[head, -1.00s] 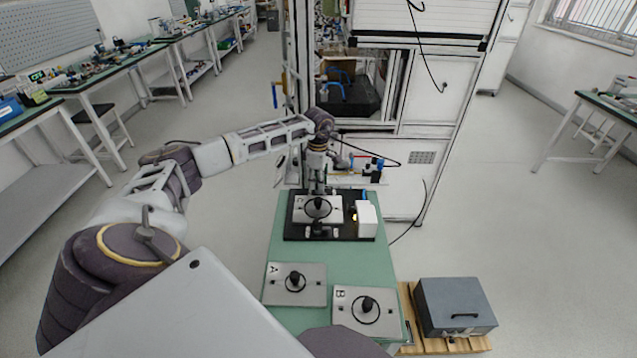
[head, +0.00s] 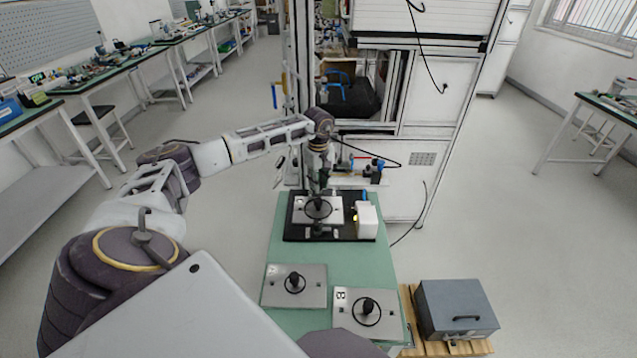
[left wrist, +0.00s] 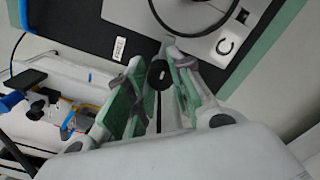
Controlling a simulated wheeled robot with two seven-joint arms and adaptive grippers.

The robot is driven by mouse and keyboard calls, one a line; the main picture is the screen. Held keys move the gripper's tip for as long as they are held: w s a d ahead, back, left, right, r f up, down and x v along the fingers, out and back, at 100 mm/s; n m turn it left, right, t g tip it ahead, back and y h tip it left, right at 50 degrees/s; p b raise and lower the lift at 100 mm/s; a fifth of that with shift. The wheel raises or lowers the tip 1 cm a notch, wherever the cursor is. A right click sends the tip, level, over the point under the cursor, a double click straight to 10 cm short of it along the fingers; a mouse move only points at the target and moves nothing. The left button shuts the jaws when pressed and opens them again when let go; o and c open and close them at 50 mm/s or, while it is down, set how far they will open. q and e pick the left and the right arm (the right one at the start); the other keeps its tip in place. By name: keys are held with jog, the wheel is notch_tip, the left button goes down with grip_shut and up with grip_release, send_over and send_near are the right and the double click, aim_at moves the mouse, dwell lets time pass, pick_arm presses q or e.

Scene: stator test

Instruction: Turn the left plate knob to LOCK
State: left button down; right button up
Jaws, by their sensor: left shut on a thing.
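A metal plate with a black ring handle (head: 332,213) sits on the black fixture base (head: 293,230) at the far end of the green table. In the left wrist view the plate (left wrist: 203,38) carries a "C" mark. My left gripper (head: 319,188) points down at the far side of this plate. Its fingers (left wrist: 155,75) are closed around a small black knob (left wrist: 158,75) by the plate's edge, next to a white label (left wrist: 119,48). The label is too small to read for sure. Another dark knob (head: 318,229) stands at the plate's near side. My right gripper is out of view.
Two loose ring-handled plates lie nearer on the green table, one at left (head: 275,298) and one marked B (head: 345,316). A white block (head: 367,222) stands at the fixture's right. A grey box (head: 455,300) sits on a wooden pallet. A white cabinet (head: 455,100) rises behind.

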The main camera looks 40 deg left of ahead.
pick_arm(q)
jog(key=shift+r, duration=0.1)
dwell(0.3)
jog(key=c, duration=1.2)
grip_release()
notch_tip(320, 180, up, 12)
dwell(0.4)
